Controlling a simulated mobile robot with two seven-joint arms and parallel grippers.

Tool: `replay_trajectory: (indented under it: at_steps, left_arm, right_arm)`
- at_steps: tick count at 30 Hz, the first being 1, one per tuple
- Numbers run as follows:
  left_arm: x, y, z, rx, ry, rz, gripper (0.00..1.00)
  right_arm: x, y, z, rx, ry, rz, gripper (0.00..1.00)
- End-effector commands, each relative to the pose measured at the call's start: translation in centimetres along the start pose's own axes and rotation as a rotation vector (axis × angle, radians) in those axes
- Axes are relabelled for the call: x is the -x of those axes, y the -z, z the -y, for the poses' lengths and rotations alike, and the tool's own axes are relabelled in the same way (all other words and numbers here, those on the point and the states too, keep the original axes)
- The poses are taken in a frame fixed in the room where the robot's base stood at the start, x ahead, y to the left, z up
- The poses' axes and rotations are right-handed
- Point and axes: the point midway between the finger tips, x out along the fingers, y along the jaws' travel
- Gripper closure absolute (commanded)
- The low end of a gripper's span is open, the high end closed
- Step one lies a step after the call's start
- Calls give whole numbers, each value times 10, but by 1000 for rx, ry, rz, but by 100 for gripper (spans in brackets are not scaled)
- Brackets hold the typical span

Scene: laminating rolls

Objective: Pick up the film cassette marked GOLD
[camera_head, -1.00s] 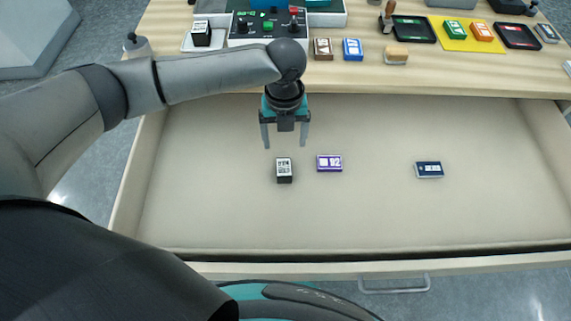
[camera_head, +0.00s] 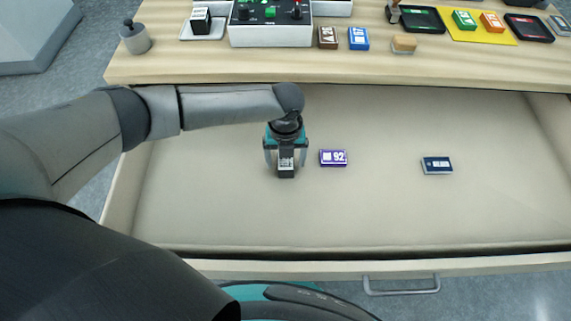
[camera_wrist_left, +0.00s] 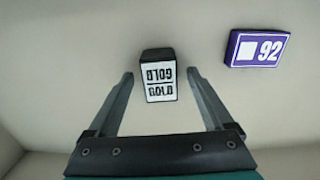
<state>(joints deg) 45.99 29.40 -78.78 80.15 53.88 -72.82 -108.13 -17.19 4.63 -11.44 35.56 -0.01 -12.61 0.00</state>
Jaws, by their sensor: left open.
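The film cassette marked GOLD is a small black block with a white label; it lies in the open drawer (camera_head: 210,215). In the head view the cassette (camera_head: 286,165) shows just below my left gripper (camera_head: 286,158). My left gripper is open, pointing down around the cassette; it also shows in the left wrist view (camera_wrist_left: 160,80). My right gripper is not in view.
A purple box marked 92 (camera_head: 333,158) lies close to the right of the GOLD cassette. A dark blue box (camera_head: 437,165) lies farther right in the drawer. The wooden tabletop (camera_head: 200,68) with a control box (camera_head: 270,36) and small boxes is behind.

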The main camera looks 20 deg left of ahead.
Motion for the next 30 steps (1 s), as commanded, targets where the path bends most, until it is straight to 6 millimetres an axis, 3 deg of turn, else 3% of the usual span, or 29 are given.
replay_trajectory:
  at_steps: [4,26,30]
  left_arm:
    - [1,0,0,0,0,0,15]
    - [1,0,0,1,0,0,97]
    - [1,0,0,1,0,0,100]
  right_arm:
    - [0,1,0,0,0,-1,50]
    - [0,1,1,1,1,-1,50]
    - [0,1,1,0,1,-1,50]
